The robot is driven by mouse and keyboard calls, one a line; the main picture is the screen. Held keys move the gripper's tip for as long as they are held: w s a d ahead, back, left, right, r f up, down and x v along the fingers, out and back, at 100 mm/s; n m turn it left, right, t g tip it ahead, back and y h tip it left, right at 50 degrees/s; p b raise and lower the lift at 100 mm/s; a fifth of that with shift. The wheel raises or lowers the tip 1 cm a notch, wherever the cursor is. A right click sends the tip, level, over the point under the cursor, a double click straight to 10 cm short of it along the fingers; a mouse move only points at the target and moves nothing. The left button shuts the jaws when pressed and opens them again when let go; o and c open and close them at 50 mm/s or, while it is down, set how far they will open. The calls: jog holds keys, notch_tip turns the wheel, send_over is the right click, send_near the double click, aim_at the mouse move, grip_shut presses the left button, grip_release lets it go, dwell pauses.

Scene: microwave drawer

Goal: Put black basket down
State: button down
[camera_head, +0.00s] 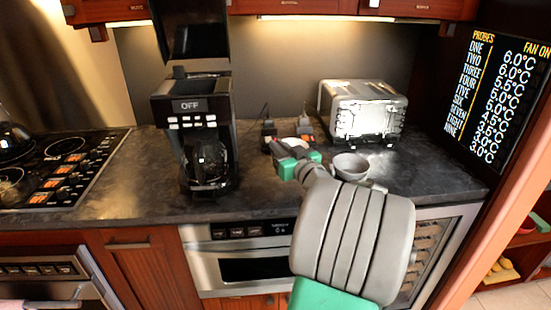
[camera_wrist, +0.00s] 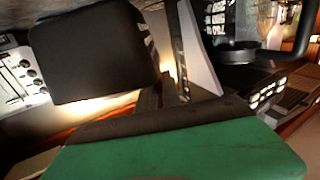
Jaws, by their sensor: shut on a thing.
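My gripper (camera_head: 291,152), with green parts, is over the counter between the coffee maker and the toaster. It is shut on the black basket (camera_wrist: 92,52), which shows as a dark, rounded block close up in the wrist view. In the head view I cannot clearly make the basket out near the fingers, and I cannot tell whether it touches the counter. The black coffee maker (camera_head: 192,105), with an "OFF" display, stands left of my gripper with its lid raised and a glass carafe (camera_head: 208,160) in it.
A silver toaster (camera_head: 365,108) stands at the back right. A small pale bowl (camera_head: 350,165) sits close to the right of my gripper. Small dark items lie near the fingers. The stove (camera_head: 60,170) is at the left. Dark counter (camera_head: 440,175) is clear at the right.

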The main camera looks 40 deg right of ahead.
jog(key=f, duration=0.1)
jog(key=w+f, duration=0.1)
jog(key=f, duration=0.1)
jog(key=w+f, duration=0.1)
jog(key=shift+d+f, duration=0.15)
jog(key=shift+f, duration=0.55)
jog(key=shift+f, duration=0.2)
jog(key=c, duration=1.5)
grip_release()
jog(key=shift+r, duration=0.15)
